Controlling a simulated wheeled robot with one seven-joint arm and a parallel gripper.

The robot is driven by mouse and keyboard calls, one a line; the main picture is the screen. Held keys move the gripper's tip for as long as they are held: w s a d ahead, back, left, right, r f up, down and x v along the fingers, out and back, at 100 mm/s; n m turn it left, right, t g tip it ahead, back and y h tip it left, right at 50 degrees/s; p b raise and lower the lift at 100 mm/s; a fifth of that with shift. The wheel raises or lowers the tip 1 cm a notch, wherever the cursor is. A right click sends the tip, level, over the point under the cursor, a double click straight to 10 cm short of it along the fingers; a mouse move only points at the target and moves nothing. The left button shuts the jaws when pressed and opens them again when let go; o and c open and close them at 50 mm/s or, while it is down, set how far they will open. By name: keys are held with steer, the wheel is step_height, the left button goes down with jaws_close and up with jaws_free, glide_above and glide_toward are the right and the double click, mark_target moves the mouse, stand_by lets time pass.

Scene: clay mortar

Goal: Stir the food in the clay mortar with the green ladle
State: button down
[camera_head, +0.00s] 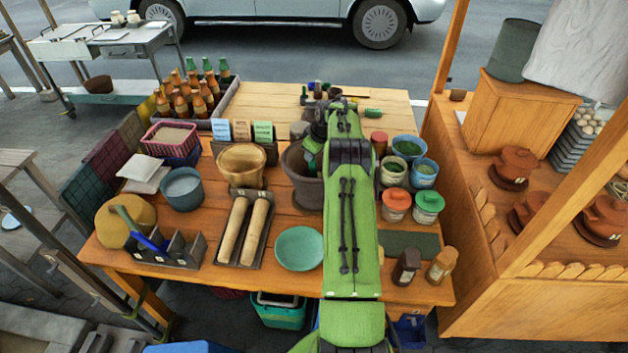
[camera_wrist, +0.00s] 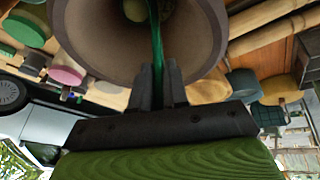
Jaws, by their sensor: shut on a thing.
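The clay mortar (camera_head: 303,190) is a dark brown bowl behind the middle of the table, partly hidden by my green arm. In the wrist view its wide mouth and wall (camera_wrist: 95,35) fill the upper middle. My gripper (camera_wrist: 159,88) is shut on the thin green handle of the ladle (camera_wrist: 156,42). The handle runs from the fingers into the mortar's mouth, and its far end is out of view. A roundish olive-brown piece of food (camera_wrist: 135,9) shows inside the mortar, beside the handle. In the head view my gripper (camera_head: 317,133) is over the mortar, mostly hidden.
A wooden bowl (camera_head: 241,164) stands close left of the mortar. Lidded jars (camera_head: 396,204) and blue tubs (camera_head: 407,148) stand to the right of my arm. Rolling pins (camera_head: 258,225) and a teal plate (camera_head: 299,248) lie in front. Bottles (camera_head: 187,95) stand at the back left.

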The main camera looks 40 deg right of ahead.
step_height(320, 180, up, 15)
steer(key=p, duration=0.7)
steer(key=shift+p, duration=0.3)
steer(key=s+f+m+t+y+b, duration=0.1)
steer(key=s+f+t+b, duration=0.9)
steer(key=b, duration=1.9)
steer(key=s+t, duration=0.3)
steer(key=shift+s+d+t+b, duration=0.15)
steer(key=shift+s+t+b, duration=0.05)
steer(key=shift+t+b, duration=0.1)
steer(key=shift+w, duration=0.1)
